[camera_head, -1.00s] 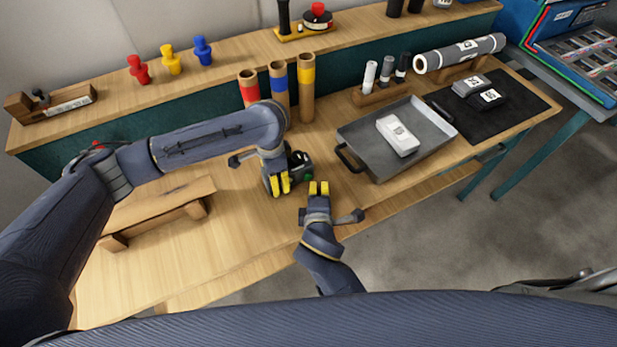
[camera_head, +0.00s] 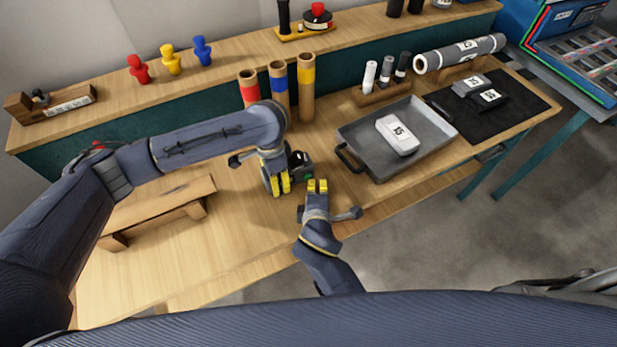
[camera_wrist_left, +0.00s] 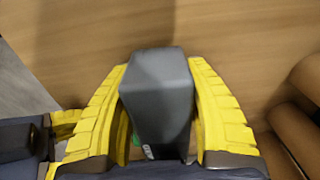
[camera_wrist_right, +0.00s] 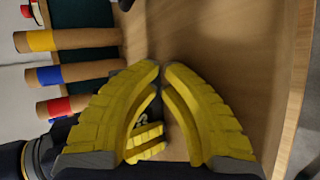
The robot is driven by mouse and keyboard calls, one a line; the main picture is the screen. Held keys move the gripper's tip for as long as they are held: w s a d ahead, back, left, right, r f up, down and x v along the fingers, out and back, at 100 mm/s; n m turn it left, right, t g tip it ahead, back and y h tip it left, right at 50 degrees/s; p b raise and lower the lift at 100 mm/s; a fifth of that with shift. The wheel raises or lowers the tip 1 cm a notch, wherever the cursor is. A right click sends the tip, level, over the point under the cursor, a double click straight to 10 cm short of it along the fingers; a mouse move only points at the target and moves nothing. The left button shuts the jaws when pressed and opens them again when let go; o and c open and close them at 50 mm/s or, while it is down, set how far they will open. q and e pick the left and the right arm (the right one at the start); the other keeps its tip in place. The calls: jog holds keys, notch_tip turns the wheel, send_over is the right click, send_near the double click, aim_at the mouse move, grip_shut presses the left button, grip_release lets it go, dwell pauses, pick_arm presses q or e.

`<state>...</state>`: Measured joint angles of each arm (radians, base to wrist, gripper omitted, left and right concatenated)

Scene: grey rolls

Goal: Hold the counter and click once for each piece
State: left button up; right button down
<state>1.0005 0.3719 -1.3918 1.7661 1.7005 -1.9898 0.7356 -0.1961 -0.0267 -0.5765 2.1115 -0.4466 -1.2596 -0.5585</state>
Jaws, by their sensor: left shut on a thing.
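A dark grey counter (camera_head: 300,162) with a small green part is held just above or at the wooden bench, partly hidden by my left gripper. My left gripper (camera_head: 281,183) is shut on it. In the left wrist view the counter (camera_wrist_left: 158,100) is a grey block between the yellow fingers. My right gripper (camera_head: 317,186) is just right of and below the counter. In the right wrist view its fingertips (camera_wrist_right: 162,68) nearly meet, with nothing between them. A white labelled pack (camera_head: 397,134) lies in the grey tray (camera_head: 363,150). Grey and black labelled packs (camera_head: 478,91) lie on the black mat (camera_head: 525,98).
Three cardboard tubes with red, blue and yellow bands (camera_head: 306,95) stand behind the counter. A small wooden bench (camera_head: 160,210) stands left. Red, yellow and blue pegs (camera_head: 171,62) are on the back shelf. A large roll (camera_head: 460,54) lies back right. The front-left tabletop is clear.

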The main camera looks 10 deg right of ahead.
jog(key=shift+w+a, duration=0.15)
jog(key=shift+w, duration=0.35)
dwell(0.6)
jog(key=shift+s, duration=0.2)
jog(key=shift+s+d, duration=0.3)
jog(key=shift+s, duration=0.4)
jog(key=shift+s+d, duration=0.25)
jog(key=shift+s, duration=0.55)
jog(key=shift+s+d, duration=0.3)
jog(key=shift+s, duration=0.5)
jog(key=shift+s+d, duration=0.25)
jog(key=shift+s, duration=0.55)
pick_arm(q)
jog(key=o, duration=1.4)
